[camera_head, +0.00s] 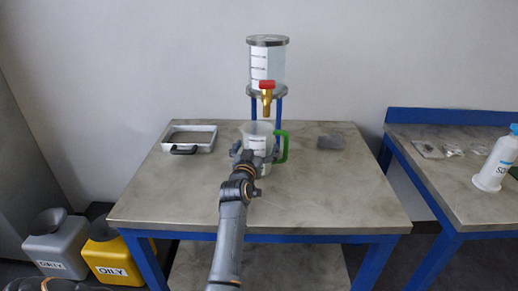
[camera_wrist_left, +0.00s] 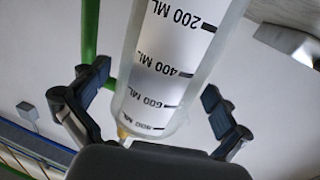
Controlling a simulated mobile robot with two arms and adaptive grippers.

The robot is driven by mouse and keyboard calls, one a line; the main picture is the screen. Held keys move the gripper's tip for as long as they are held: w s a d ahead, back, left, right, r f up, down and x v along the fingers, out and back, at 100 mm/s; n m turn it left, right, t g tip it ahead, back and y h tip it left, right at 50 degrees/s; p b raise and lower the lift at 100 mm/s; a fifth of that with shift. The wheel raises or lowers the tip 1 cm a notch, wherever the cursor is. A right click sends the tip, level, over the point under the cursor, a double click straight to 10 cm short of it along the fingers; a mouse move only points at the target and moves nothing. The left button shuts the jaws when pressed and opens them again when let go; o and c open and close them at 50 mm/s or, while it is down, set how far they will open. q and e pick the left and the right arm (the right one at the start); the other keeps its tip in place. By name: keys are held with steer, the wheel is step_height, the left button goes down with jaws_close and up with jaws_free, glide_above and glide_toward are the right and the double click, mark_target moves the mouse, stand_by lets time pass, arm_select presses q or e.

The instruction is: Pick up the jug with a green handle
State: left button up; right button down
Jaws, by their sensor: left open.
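The jug (camera_head: 259,135) with a green handle (camera_head: 283,147) stands on the table under the vessel's tap. It is clear, with a white measuring scale, and the handle is on its right side. My left gripper (camera_head: 259,157) is at the jug, its fingers on either side of the body and partly hiding its lower part. In the left wrist view the jug (camera_wrist_left: 175,60) fills the middle, between the two open fingers of the gripper (camera_wrist_left: 160,105). Gaps show between both fingers and the jug wall. The green handle (camera_wrist_left: 90,30) shows behind the left finger. My right gripper is not in view.
A clear flanged vessel (camera_head: 267,65) with a red-handled tap (camera_head: 267,86) stands on a blue frame above the jug. The table's front (camera_head: 330,205) is clear. A second table (camera_head: 455,175) stands right.

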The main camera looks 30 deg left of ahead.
arm_select(q)
steer(key=shift+x, duration=1)
steer(key=c, duration=1)
steer(key=shift+r, duration=0.1)
steer(key=shift+c, duration=0.5)
